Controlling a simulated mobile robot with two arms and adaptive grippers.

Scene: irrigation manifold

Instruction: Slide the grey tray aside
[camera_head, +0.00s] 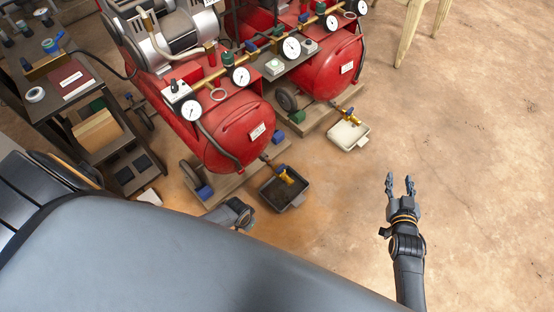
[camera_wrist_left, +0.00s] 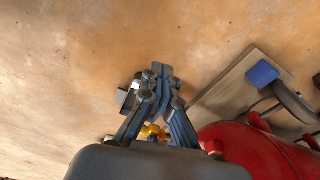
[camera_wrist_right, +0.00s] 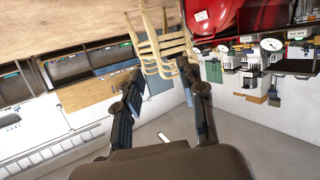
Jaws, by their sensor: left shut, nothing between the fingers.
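The grey tray (camera_head: 294,202) sits on the floor under a brass drain valve (camera_head: 287,177) of the nearer red compressor. Its inside is dark. My left arm reaches in just left of the tray in the head view, its fingers not clearly visible there. In the left wrist view my left gripper (camera_wrist_left: 160,72) is shut and empty, with a small grey piece, apparently the tray's edge (camera_wrist_left: 127,97), partly hidden behind the fingers. I cannot tell whether they touch. My right gripper (camera_head: 400,180) is open and empty over bare floor, well right of the tray.
Two red compressors (camera_head: 235,130) stand on wooden bases. A pale tray (camera_head: 348,136) lies under the farther one's valve. A cart (camera_head: 80,110) stands at left, a wooden stool (camera_head: 411,25) at the top right. The floor right of the grey tray is clear.

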